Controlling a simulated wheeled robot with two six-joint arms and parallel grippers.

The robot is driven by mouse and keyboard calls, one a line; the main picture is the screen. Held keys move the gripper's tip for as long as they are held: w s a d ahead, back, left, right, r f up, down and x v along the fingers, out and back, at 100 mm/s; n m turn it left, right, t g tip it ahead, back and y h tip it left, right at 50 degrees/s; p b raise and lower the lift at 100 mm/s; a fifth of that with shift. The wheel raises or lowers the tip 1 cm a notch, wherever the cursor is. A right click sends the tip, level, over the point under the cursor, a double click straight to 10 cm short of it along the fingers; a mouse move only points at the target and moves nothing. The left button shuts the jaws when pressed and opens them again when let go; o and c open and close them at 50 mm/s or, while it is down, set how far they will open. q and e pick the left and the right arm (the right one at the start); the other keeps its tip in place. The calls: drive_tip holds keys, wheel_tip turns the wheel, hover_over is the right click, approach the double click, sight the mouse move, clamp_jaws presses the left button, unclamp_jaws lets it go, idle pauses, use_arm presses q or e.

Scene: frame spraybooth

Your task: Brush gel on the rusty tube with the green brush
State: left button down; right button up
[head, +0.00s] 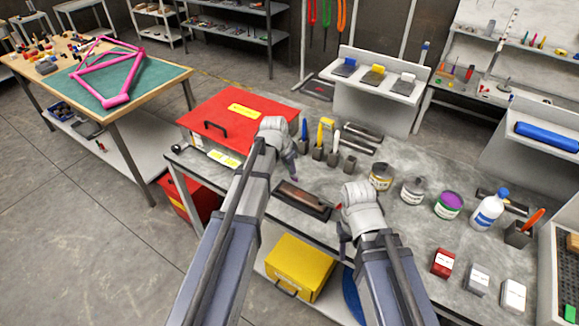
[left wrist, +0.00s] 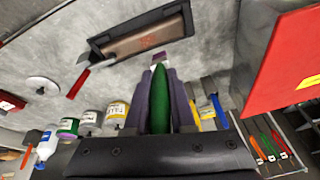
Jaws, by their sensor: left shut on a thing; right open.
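The rusty tube (head: 302,196) lies in a dark shallow tray (head: 322,215) near the front edge of the grey bench. It also shows in the left wrist view (left wrist: 145,38). My left gripper (head: 292,170) is shut on the green brush (left wrist: 162,108), whose green handle sits between the fingers in the left wrist view. The brush's tip looks purple and points at the tube's near side in that view; I cannot tell whether they touch. In the head view the gripper hides most of the brush. My right gripper (head: 344,238) is open and empty, right of the tray.
A red case (head: 238,120) stands left of my left gripper. Brush holders with blue (head: 304,130), yellow (head: 325,135) and white brushes stand behind. Tins, one with purple contents (head: 449,202), and a white bottle (head: 488,208) stand right. Small boxes (head: 443,262) line the right front.

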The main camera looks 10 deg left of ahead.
use_arm(q)
wheel_tip(320, 180, up, 3)
drive_tip(key=p, duration=0.3)
idle(0.4)
idle(0.6)
drive_tip(key=shift+b+x, duration=1.2)
drive_tip(key=shift+s+r, duration=0.1)
